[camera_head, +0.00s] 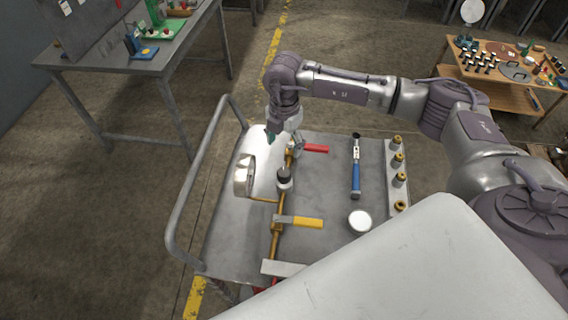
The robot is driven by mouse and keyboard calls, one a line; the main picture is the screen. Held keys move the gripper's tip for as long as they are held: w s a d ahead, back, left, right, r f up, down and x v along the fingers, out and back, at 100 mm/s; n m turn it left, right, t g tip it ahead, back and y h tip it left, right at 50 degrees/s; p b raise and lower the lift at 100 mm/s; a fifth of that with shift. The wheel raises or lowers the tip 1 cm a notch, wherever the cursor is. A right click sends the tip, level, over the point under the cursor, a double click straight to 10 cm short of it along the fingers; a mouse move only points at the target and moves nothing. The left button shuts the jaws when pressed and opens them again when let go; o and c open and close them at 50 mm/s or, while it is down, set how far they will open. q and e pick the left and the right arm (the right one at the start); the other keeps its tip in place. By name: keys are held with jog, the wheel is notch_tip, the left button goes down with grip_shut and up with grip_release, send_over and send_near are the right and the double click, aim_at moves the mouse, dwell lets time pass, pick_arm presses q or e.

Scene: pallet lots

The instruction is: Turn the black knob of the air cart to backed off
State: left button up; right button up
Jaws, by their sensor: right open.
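The air cart (230,225) is a grey flat-topped cart with a tubular rail on its left. A brass pipe (274,243) runs along its top. The black knob (284,174) sits upright on a silver body on this pipe, between a red-handled valve (315,148) and a yellow-handled valve (300,222). My right gripper (272,137) reaches in from the right and points down near the far end of the pipe. It is open and appears apart from the knob, beyond it and slightly left. My left gripper is not in view.
A shiny curved metal piece (244,174) stands left of the knob. A blue-handled tool (355,175), a round white-faced item (359,220) and several brass fittings (397,160) lie on the cart's right. A workbench (125,62) stands far left, a wooden table (480,88) far right.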

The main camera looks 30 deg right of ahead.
jog(key=p, duration=0.2)
send_over(284, 171)
jog(key=f, duration=0.5)
jog(key=shift+s, duration=0.25)
jog(key=f, duration=0.3)
jog(key=f+p, duration=0.1)
jog(key=f, duration=0.2)
jog(key=shift+w+f, duration=0.2)
jog(key=shift+f, duration=0.5)
jog(key=shift+c, duration=0.6)
jog(key=c, duration=1)
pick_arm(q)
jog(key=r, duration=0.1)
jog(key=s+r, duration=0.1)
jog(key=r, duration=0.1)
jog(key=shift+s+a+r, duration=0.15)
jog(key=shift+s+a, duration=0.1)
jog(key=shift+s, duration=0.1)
